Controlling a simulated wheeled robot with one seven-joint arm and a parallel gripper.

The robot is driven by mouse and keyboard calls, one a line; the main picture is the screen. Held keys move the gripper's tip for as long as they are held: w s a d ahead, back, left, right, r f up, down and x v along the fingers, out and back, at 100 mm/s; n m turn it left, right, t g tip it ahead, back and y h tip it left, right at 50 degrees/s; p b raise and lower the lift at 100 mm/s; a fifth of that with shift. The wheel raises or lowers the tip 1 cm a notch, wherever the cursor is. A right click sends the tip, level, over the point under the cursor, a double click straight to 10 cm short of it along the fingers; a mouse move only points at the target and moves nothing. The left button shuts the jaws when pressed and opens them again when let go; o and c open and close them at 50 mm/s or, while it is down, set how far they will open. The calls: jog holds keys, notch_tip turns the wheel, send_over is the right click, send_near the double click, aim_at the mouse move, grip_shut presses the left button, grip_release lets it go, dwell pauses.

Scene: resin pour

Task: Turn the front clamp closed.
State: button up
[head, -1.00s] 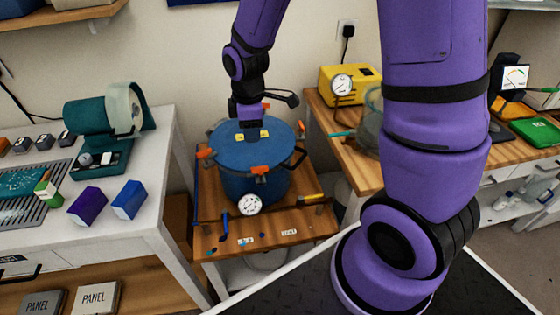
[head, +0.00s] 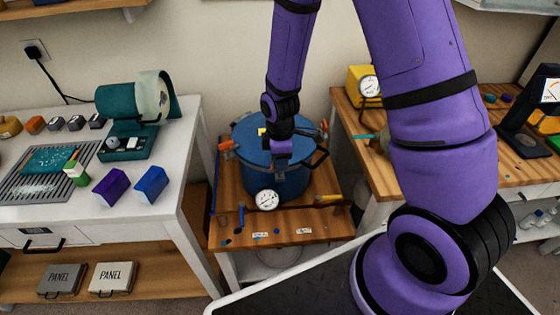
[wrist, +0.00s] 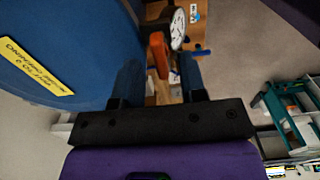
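The blue pressure pot (head: 262,180) stands on a small wooden table, its lid on. In the wrist view the lid (wrist: 60,50) fills the left side, with a yellow label. The front clamp's orange handle (wrist: 158,55) shows at the lid's edge, in line with the gap between my fingers; I cannot tell if it lies fully between them. My gripper (wrist: 159,72) is open, one finger over the lid side, one outside it. In the head view my gripper (head: 282,158) is over the pot's front rim and hides the front clamp.
A pressure gauge (head: 267,200) sits on the pot's front, close to my gripper. Another orange clamp (head: 227,144) is at the lid's left, and a black handle (head: 318,158) at its right. Tools lie on the table's front (head: 290,225). Benches stand on both sides.

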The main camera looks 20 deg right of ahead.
jog(key=shift+f, duration=0.7)
grip_shut()
